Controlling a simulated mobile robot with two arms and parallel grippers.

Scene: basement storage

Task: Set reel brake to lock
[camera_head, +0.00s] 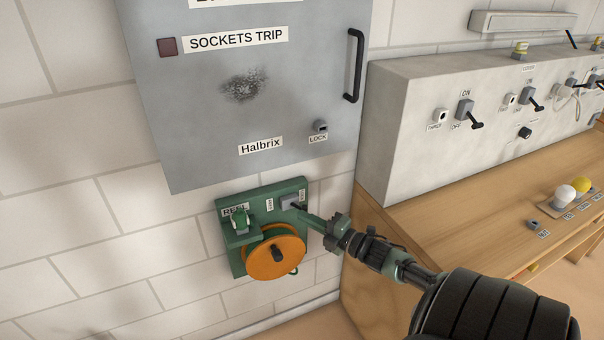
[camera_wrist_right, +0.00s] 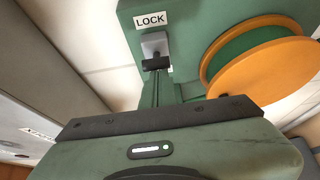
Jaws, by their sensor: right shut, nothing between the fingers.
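The green reel unit (camera_head: 235,262) with its orange reel (camera_head: 275,254) is on the wall under the grey cabinet. Its brake lever has a grey base (camera_head: 291,201) at the unit's upper right, beside small labels. In the right wrist view the LOCK label (camera_wrist_right: 151,20) is above the grey base (camera_wrist_right: 155,45), and the lever's black end (camera_wrist_right: 156,63) is below it. I cannot tell the lever's exact setting. My right gripper (camera_head: 304,214) is shut and empty, its tips close to the lever; contact is unclear. Its fingers (camera_wrist_right: 162,88) also show in the wrist view. My left gripper is out of view.
The grey cabinet (camera_head: 215,110) with a black handle (camera_head: 355,66) and its own LOCK fitting (camera_head: 320,127) hangs above the reel. At right, a grey switch box (camera_head: 400,130) stands on a wooden bench (camera_head: 450,190). Bare wall is left of the reel.

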